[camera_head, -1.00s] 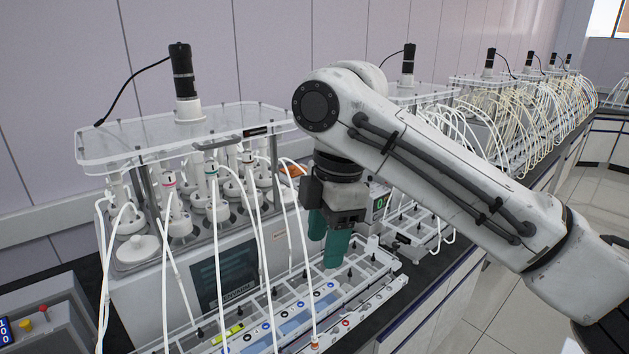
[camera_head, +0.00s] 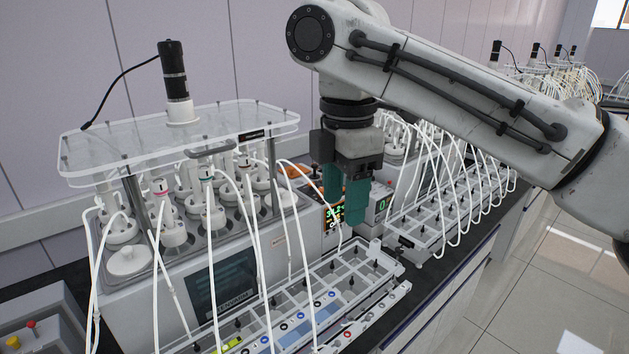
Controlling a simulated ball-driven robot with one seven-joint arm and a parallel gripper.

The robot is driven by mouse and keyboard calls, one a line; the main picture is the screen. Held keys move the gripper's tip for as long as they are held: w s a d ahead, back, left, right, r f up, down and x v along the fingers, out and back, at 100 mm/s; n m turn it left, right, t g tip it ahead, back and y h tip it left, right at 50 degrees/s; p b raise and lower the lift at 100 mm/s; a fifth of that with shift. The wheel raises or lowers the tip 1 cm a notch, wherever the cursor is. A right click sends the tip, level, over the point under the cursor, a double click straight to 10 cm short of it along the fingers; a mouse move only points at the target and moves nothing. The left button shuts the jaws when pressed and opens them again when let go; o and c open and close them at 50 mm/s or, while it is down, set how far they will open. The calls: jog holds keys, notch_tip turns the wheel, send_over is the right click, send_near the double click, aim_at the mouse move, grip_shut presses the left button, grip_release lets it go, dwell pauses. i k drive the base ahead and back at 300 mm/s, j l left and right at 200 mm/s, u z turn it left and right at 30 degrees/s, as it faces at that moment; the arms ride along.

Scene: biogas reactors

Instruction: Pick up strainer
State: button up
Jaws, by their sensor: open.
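I cannot make out a strainer for certain in this view. My gripper (camera_head: 344,212) points down with its two green fingers apart and nothing seen between them.
White tubes (camera_head: 216,262) arch from the near reactor's bottles down to the rack. A second tube rack (camera_head: 436,226) and more reactors stand to the right along the bench. A grey control box (camera_head: 38,325) sits at the lower left. Open floor (camera_head: 540,270) lies right of the bench.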

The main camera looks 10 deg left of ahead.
aim_at(313, 176)
jog(key=i+j, duration=0.2)
jog(key=i, duration=0.25)
jog(key=i+j, duration=0.15)
jog(key=i, duration=0.25)
jog(key=i+j, duration=0.2)
jog(key=i, duration=0.25)
jog(key=i+j, duration=0.2)
jog(key=i, duration=0.25)
